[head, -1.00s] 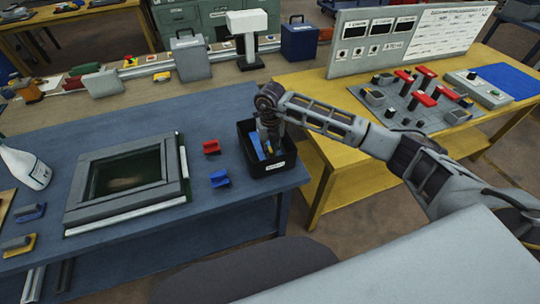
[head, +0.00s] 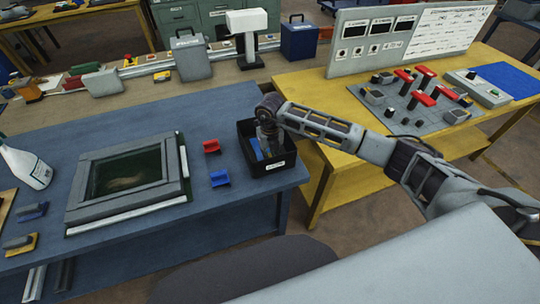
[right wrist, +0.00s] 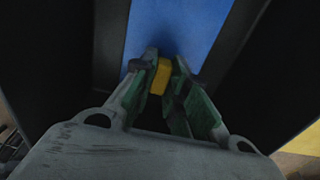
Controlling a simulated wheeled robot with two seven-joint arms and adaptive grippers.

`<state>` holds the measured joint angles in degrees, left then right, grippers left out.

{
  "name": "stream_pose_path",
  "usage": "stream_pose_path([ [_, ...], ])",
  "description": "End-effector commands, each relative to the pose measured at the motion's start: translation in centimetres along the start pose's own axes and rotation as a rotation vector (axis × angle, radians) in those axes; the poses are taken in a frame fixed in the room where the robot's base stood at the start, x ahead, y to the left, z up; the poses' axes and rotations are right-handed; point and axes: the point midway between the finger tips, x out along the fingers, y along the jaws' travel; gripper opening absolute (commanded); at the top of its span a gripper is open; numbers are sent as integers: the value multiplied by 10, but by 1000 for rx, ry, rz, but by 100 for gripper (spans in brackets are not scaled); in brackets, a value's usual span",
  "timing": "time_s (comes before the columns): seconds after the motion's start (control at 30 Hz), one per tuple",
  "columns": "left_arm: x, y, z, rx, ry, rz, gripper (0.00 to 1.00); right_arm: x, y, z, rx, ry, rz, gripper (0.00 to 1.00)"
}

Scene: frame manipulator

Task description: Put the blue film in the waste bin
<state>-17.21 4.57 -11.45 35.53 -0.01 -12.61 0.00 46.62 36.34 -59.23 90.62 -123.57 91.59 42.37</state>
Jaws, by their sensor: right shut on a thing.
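The waste bin (head: 283,161) is an open black box with a white label, at the right end of the blue table. The blue film (head: 256,147) is inside it, near the left wall. It also shows as a flat blue strip in the right wrist view (right wrist: 178,30), with a yellow tab (right wrist: 160,76) at its near end. My right gripper (head: 267,150) reaches down into the bin. Its fingers (right wrist: 161,80) are shut on the yellow tab. The fingertips are hard to see in the head view. My left gripper is not in view.
A grey frame (head: 127,183) with a dark panel lies left of the bin. A red block (head: 211,146) and a blue block (head: 219,178) lie between them. A white bottle (head: 27,166) stands far left. A yellow table (head: 325,120) adjoins on the right.

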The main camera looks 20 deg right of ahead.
Motion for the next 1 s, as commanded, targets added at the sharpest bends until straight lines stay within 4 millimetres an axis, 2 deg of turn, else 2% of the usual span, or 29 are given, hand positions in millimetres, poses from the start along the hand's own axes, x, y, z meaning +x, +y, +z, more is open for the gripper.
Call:
stream_pose_path([
  [0.23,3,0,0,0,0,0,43,3,0,0,0,0,0,0],
  [0.27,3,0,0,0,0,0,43,3,0,0,0,0,0,16],
  [0.43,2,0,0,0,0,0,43,2,0,0,0,0,0,37],
  [0.83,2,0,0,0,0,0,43,1,0,0,0,0,0,37],
  [1.0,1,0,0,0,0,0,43,-5,0,1,0,-2,0,37],
])
